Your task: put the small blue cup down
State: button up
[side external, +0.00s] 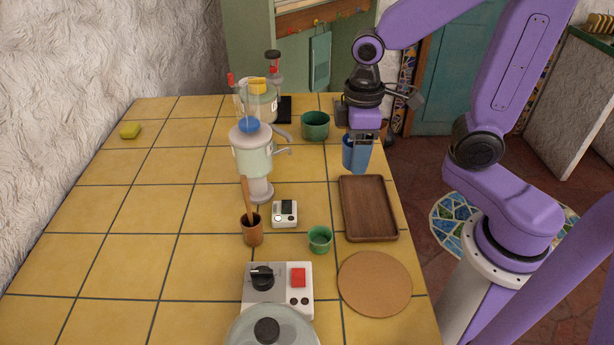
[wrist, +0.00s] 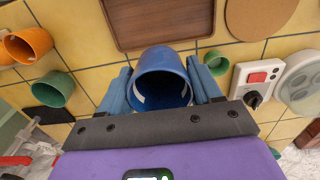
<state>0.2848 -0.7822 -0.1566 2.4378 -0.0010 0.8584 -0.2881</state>
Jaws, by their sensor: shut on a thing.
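The small blue cup (side external: 355,157) is between the fingers of my gripper (side external: 360,148), near the right edge of the tiled counter and just beyond the wooden tray (side external: 369,208). In the wrist view the cup (wrist: 161,72) sits between the two blue fingers of my gripper (wrist: 161,90), which are shut on it from both sides. I see into its open mouth. The cup is over bare tiles beside the tray. I cannot tell whether its base touches the counter.
A green bowl (side external: 315,125) stands left of and beyond the cup. A small green cup (side external: 319,239) and a round cork mat (side external: 374,283) are nearer the camera. A blender (side external: 252,155) stands to the left. Orange cups (wrist: 28,44) show in the wrist view.

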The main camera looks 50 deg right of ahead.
jog(key=w+a+f, duration=0.1)
jog(key=w+f, duration=0.2)
jog(key=w, duration=0.3)
send_over(307, 187)
jog(key=s, duration=0.1)
notch_tip(307, 187, down, 5)
jog(key=shift+r, duration=0.2)
jog(key=shift+w+f, duration=0.4)
jog(key=shift+f, duration=1.7)
jog(key=shift+f, duration=0.1)
jog(key=o, duration=1.1)
